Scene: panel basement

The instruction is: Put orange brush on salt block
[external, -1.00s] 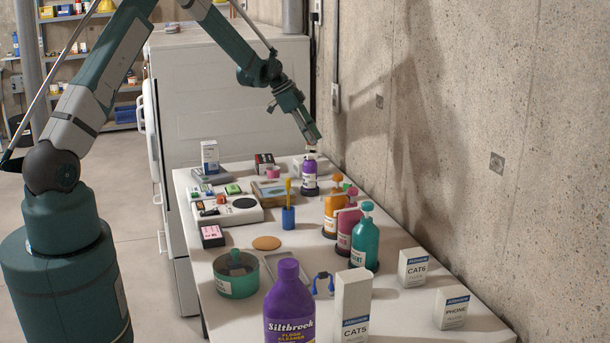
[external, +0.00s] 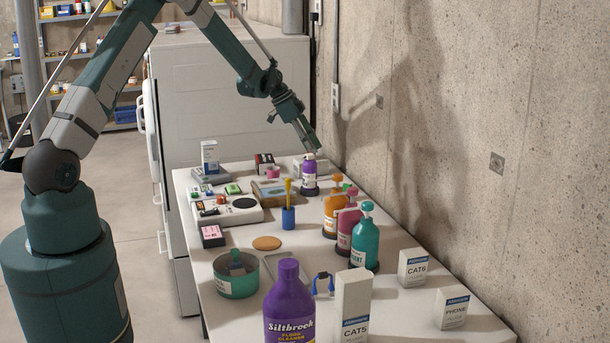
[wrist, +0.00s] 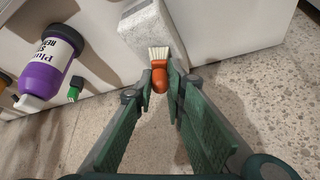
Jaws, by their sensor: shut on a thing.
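The orange brush (wrist: 160,76) shows in the wrist view between my gripper's fingertips (wrist: 160,88). Its handle is orange and its pale bristles point toward the salt block. The salt block (wrist: 143,27) is a light grey, speckled block near the table edge, just beyond the bristles. The bristles overlap its lower right side in the picture; I cannot tell if they touch. In the external view my gripper (external: 314,150) is at the far right of the table, near the wall. The brush cannot be made out there, and the block is partly behind a purple bottle.
The purple bottle (external: 309,176) stands close to my gripper; it also shows at the wrist view's left (wrist: 48,65). Orange, pink and teal pump bottles (external: 364,240) line the wall side. The concrete wall (external: 430,130) is close on the right.

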